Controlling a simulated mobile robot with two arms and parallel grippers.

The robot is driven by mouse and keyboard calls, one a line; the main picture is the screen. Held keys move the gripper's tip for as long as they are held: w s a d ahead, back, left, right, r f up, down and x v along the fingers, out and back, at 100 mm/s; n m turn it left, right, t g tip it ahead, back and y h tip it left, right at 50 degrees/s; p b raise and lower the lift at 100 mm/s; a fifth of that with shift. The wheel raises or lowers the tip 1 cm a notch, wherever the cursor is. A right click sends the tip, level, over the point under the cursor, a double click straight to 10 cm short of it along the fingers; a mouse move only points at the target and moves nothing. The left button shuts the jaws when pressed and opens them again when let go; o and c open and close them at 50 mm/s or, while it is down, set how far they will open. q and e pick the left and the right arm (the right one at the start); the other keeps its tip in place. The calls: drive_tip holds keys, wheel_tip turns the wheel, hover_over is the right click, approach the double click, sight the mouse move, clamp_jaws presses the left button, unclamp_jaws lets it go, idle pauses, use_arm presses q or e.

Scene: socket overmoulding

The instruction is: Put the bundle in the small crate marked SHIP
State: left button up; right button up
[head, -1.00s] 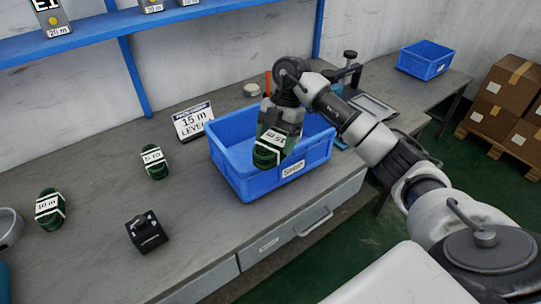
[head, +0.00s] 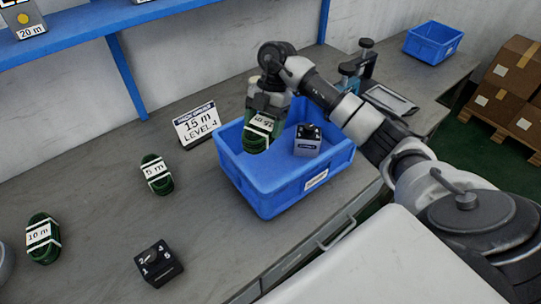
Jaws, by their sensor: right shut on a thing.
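The small blue crate (head: 262,198) stands on the workbench near its front edge, with a white label on its front wall. My right gripper (head: 263,118) points down over the crate's left part. It is shut on a dark green bundle (head: 257,140) with white bands and a label that seems to read 15 m. The bundle hangs at about the height of the crate's back left rim; I cannot tell whether it touches the crate. A grey box with a black top (head: 308,141) is inside the crate, to the right of the bundle. My left gripper is not in view.
A green bundle marked 5 m (head: 156,175) and one marked 10 m (head: 42,238) lie to the left. A black selector box (head: 159,263) sits at the front. A sign reading 15 m LEVEL 4 (head: 196,124) stands behind the crate. Another blue crate (head: 433,42) is at the far right.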

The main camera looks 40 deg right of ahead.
drive_tip(key=f, duration=0.7)
drive_tip(key=f+p, duration=0.1)
drive_tip(key=f, duration=0.3)
drive_tip(key=shift+s+f, duration=0.1)
drive_tip(key=shift+s, duration=0.15)
drive_tip(key=shift+s+f, duration=0.1)
drive_tip(key=shift+f, duration=0.5)
wheel_tip(320, 180, down, 3)
drive_tip(key=shift+f, duration=0.1)
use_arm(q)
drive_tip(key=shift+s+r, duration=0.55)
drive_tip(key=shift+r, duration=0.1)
use_arm(e)
drive_tip(key=o, duration=1.1)
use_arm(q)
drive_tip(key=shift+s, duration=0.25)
use_arm(e)
drive_tip(key=shift+o, duration=0.2)
